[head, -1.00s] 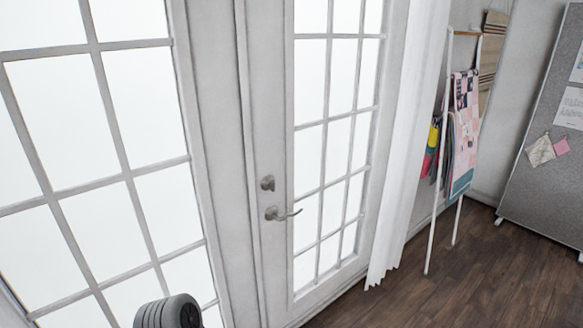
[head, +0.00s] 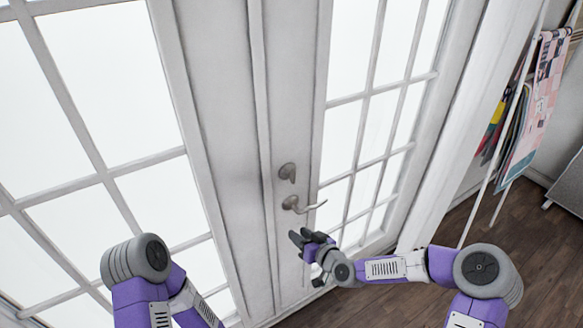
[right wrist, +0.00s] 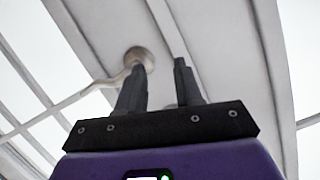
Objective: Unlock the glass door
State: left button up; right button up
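The white glass door (head: 292,110) has a grey thumb-turn lock (head: 287,172) above a lever handle (head: 303,205) whose lever points right. My right gripper (head: 303,238) is just below the handle in the head view, apart from the lock. In the right wrist view, my right gripper (right wrist: 158,82) shows two dark fingers spread apart with nothing between them. The handle (right wrist: 138,60) shows behind the left finger there. A small grey part low between the fingers is mostly hidden, and I cannot tell if it is the lock. My left gripper is out of view.
A second glazed door panel (head: 110,120) stands to the left. A rack with hanging fabrics (head: 530,100) stands further right on the dark wooden floor (head: 535,255).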

aim_at(295, 178)
jog(key=w+d+r+n+t, duration=0.1)
jog(key=w+r+t, duration=0.15)
jog(key=r, duration=0.35)
jog(key=w+d+r+t, duration=0.1)
jog(key=w+r, duration=0.2)
jog(key=r, duration=0.4)
jog(key=shift+n+y, duration=0.3)
jog(key=shift+y, duration=0.2)
jog(key=p+x, duration=0.1)
jog(key=x, duration=0.5)
jog(key=shift+a+r, duration=0.2)
jog(key=shift+a, duration=0.05)
jog(key=shift+w+a, duration=0.35)
jog(key=shift+w, duration=0.3)
grip_shut()
